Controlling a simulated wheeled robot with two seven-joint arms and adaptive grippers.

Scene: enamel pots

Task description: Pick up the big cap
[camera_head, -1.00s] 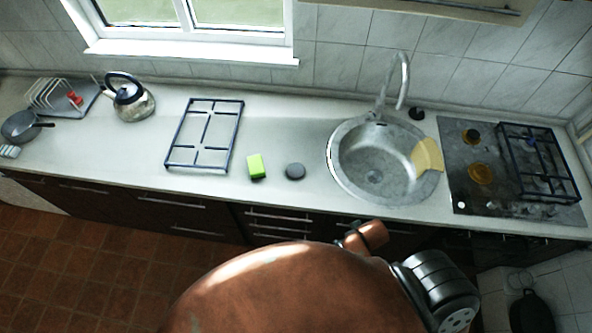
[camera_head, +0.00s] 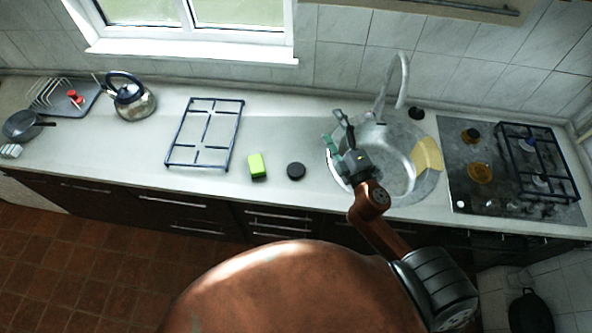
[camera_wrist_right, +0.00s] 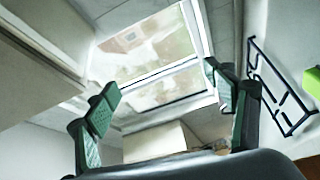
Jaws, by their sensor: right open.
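A dark round cap (camera_head: 296,171), likely the big cap, lies flat on the counter between the green sponge and the sink. A smaller black cap (camera_head: 416,113) sits behind the sink, and another dark cap (camera_head: 472,135) is on the stove. My right gripper (camera_head: 335,130) is above the left part of the sink, to the right of the round cap and apart from it. In the right wrist view its two green-padded fingers (camera_wrist_right: 164,95) are spread with nothing between them. That view faces the window, and no cap shows in it. My left gripper is not in view.
A green and black sponge (camera_head: 256,166) lies just left of the cap. A pot grate (camera_head: 206,133) lies farther left. The sink (camera_head: 432,188) holds a yellow cloth (camera_head: 427,155) on its right rim, with a tall faucet (camera_head: 403,80) behind. The counter in front of the grate is bare.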

